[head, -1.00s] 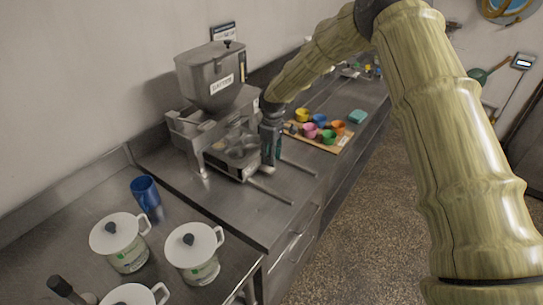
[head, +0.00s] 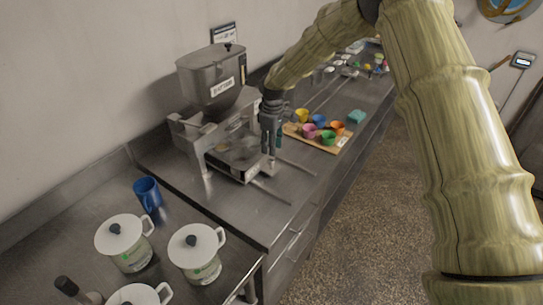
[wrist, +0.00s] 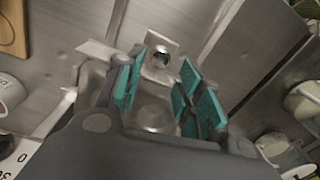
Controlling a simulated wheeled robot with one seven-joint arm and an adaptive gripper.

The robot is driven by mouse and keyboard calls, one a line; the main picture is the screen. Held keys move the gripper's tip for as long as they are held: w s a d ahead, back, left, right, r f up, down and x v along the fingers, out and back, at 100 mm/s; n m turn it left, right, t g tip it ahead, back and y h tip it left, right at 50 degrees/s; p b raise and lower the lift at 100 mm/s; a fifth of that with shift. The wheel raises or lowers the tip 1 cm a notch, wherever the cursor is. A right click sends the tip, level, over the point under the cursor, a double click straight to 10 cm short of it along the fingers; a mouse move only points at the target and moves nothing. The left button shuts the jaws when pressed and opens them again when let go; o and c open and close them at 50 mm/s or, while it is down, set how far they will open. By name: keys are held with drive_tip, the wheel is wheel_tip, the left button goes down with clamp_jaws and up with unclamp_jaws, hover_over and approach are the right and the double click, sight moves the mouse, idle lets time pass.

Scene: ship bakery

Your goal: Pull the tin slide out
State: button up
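The tin slide (head: 238,170) is a metal tray with round tin wells, low under the hopper machine (head: 212,82) on the steel counter. Its front end faces the two rails that stick out over the counter. My gripper (head: 271,150) points down at that front end. In the wrist view my gripper (wrist: 170,95) is open, its teal pads apart. A small plate with a round shiny knob (wrist: 160,58) shows between and beyond the pads, with no visible grip on it. Part of a round well shows below the knob; my gripper's body hides the rest.
A wooden board (head: 340,143) with several coloured cups stands behind my gripper. A blue cup (head: 147,193) and white lidded pots (head: 196,252) stand at the front left. The counter around the rails (head: 272,192) is clear.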

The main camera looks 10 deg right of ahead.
wheel_tip(320, 180, up, 6)
drive_tip(key=p, duration=0.3)
drive_tip(key=shift+r, duration=0.25)
idle(0.5)
drive_tip(key=shift+w+d, duration=0.1)
drive_tip(key=shift+w, duration=0.05)
idle(0.3)
wheel_tip(320, 180, up, 12)
drive_tip(key=shift+w+d, duration=0.15)
drive_tip(key=shift+w, duration=0.05)
idle(0.4)
idle(0.4)
